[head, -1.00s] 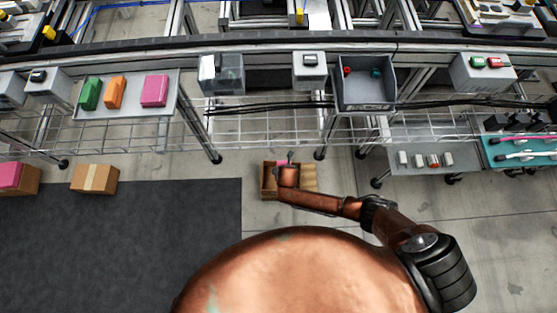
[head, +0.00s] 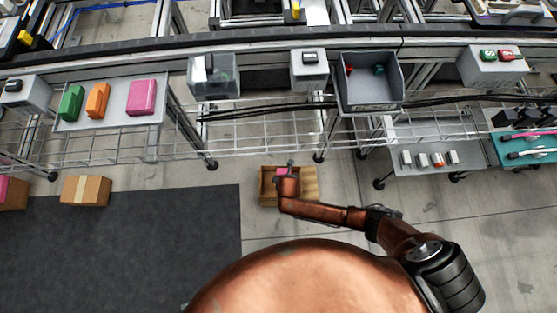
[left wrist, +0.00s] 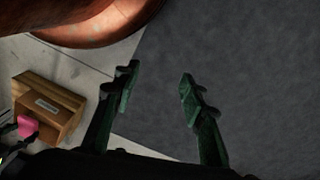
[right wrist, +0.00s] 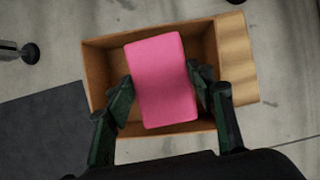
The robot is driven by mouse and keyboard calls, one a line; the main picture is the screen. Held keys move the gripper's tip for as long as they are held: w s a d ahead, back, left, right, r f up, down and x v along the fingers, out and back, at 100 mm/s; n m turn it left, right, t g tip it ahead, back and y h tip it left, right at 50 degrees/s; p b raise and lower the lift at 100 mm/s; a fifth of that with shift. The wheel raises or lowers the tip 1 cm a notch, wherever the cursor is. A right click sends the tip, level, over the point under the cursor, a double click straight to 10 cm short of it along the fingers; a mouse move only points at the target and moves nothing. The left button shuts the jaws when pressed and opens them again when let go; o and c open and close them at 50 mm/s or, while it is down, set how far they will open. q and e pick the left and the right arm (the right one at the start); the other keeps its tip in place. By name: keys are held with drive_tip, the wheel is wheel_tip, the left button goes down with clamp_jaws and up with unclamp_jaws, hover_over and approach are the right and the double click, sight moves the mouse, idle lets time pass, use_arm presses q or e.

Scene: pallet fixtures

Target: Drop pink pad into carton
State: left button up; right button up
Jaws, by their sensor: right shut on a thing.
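The pink pad (right wrist: 162,82) is held between the fingers of my right gripper (right wrist: 160,90), which is shut on it. In the right wrist view the pad is over the open carton (right wrist: 94,75), with the carton's walls around it in the picture. In the head view my right arm reaches to the carton (head: 266,186), and a bit of the pad (head: 282,171) shows by the gripper (head: 287,172). The pad's height relative to the rim is hard to tell. My left gripper (left wrist: 158,95) is open and empty above the dark mat.
Another pink block (head: 142,98) lies on a grey tray with a green block (head: 71,103) and an orange block (head: 97,100). A closed cardboard box (head: 86,191) stands on the left. A wire rack (head: 260,130) runs behind the carton.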

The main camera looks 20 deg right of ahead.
drive_tip(key=shift+f+b, duration=0.4)
drive_tip(key=shift+f, duration=0.3)
use_arm(q)
drive_tip(key=shift+w+d+f+t, duration=0.4)
drive_tip(key=shift+w+d+f, duration=0.3)
drive_tip(key=shift+w, duration=0.2)
use_arm(e)
drive_tip(key=o, duration=0.9)
drive_tip(key=shift+r, duration=0.15)
drive_tip(key=v, duration=1.1)
drive_tip(key=shift+s+r, duration=0.15)
drive_tip(key=shift+r, duration=0.25)
drive_tip(key=shift+s, duration=0.1)
